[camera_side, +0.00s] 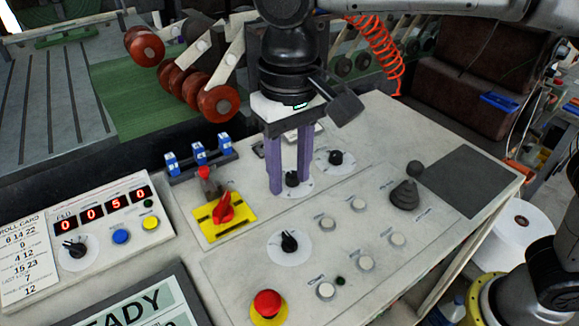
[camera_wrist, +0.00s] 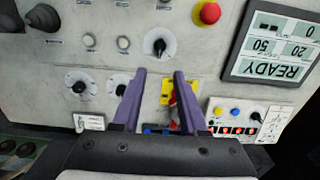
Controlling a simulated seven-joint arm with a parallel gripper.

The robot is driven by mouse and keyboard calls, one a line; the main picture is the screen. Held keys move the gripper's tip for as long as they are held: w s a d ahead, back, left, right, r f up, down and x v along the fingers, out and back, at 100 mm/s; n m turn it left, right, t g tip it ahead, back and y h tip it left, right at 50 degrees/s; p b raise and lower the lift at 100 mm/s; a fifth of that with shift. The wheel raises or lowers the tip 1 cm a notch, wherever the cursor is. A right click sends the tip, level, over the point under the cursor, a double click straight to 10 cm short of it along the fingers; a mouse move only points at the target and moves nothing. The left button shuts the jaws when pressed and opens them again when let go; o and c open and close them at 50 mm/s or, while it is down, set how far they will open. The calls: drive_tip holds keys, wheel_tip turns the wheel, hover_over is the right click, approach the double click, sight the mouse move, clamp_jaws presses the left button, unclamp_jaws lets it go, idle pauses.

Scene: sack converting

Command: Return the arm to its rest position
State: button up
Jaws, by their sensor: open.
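My gripper (camera_side: 289,190) hangs pointing down over the pale control panel (camera_side: 343,270) in the side view. Its two purple fingers are apart with nothing held between them. A black knob on a white dial (camera_side: 304,187) shows between and behind the fingers. In the wrist view my gripper (camera_wrist: 160,72) is also open, with a black knob (camera_wrist: 158,45) just past the fingertips. I cannot tell the exact height of the fingertips above the panel.
A red switch on a yellow plate (camera_side: 223,212) is left of the fingers. A red stop button (camera_side: 267,304), a black joystick (camera_side: 405,194) and several white buttons stand on the panel. A counter box (camera_side: 104,222) reads 0050.

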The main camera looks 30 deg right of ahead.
drive_tip(key=s+d+r+m+t, duration=0.15)
drive_tip(key=d+r, duration=0.25)
drive_tip(key=d, duration=0.5)
drive_tip(key=s+d+r+m+t, duration=0.1)
drive_tip(key=s+d+r+m, duration=0.15)
drive_tip(key=d, duration=0.65)
drive_tip(key=s+d+f+n+t, duration=0.3)
drive_tip(key=s+d+f+n, duration=0.1)
drive_tip(key=s+d+f, duration=0.6)
drive_tip(key=shift+s+f, duration=0.4)
drive_tip(key=shift+s, duration=0.5)
